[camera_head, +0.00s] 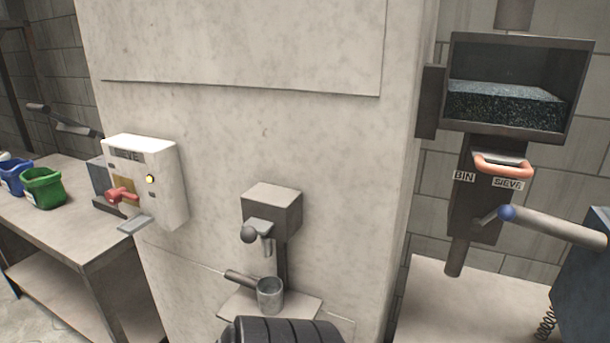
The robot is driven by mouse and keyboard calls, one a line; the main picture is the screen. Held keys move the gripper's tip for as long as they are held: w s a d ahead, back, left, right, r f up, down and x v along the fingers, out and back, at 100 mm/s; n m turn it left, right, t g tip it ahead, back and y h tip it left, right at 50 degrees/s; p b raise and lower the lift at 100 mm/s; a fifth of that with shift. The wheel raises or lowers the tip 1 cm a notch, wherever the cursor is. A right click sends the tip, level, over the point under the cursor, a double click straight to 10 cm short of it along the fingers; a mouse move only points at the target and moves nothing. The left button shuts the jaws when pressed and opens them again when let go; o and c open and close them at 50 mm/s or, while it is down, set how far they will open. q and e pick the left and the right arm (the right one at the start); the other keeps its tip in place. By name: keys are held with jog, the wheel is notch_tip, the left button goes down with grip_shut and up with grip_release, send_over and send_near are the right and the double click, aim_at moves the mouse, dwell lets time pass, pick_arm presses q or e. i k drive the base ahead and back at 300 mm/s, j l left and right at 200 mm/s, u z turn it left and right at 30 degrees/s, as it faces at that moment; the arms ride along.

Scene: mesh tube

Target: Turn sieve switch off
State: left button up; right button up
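The sieve switch box (168,186) is a white box on the left side of the pale concrete pillar. Its dark top label is partly legible and seems to read SIEVE. A red handle (122,195) sticks out of its front, turned roughly sideways. A yellow lamp (150,179) on the front looks lit. A small grey plate (135,225) juts out below the handle. I cannot make out any position marks by the handle. Neither of my grippers can be made out in this view, and nothing is touching the switch.
A table (75,215) at left holds a green bucket (43,190) and a blue bucket (14,179). A metal cup (270,295) stands below a grey dispenser (272,208) on the pillar. At right is a bin (515,116) with dark granules and an orange handle (503,168).

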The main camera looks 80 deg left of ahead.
aim_at(113, 196)
jog(key=u, duration=3.65)
